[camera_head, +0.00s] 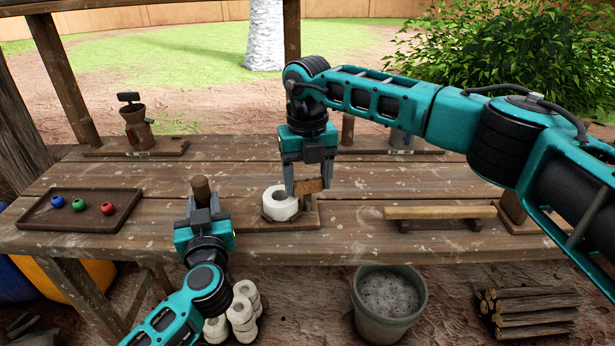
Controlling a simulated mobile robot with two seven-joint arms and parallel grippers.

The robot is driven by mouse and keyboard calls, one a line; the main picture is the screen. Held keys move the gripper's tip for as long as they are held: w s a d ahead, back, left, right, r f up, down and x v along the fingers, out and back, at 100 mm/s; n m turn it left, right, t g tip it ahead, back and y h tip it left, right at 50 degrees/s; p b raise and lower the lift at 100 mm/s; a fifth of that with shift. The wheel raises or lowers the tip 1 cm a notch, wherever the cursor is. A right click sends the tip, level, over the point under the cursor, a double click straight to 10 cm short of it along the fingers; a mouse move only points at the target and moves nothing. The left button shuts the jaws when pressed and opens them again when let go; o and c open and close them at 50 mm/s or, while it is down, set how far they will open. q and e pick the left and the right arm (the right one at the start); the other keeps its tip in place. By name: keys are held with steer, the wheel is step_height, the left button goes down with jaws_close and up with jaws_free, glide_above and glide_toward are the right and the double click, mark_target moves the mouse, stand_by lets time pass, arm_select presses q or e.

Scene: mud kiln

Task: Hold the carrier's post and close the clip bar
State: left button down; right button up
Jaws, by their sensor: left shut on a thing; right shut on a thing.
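The carrier has a low wooden base (306,220) near the table's front edge. A round wooden post (201,188) stands up between the fingers of my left gripper (203,206), which is shut on it. My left gripper and arm hide the lower part of the post. A short brown clip bar (309,186) is between the fingertips of my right gripper (307,180), which is shut on it from above. I cannot tell whether the bar touches the ring.
A dark tray (82,222) with blue, green and red balls lies at left. A wooden rail (440,212) stands at right. A board with a brown pot (138,125) is behind. A grey bucket (388,300), white rings (242,312) and logs (528,313) are below.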

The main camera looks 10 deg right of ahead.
mark_target(307, 180)
steer(key=shift+m, duration=0.6)
steer(key=o, duration=1.1)
steer(key=shift+c, duration=0.2)
steer(key=shift+r, duration=0.1)
step_height(307, 180, up, 12)
arm_select(q)
steer(key=c, duration=0.7)
jaws_free()
arm_select(e)
step_height(307, 180, up, 4)
steer(key=shift+f, duration=0.1)
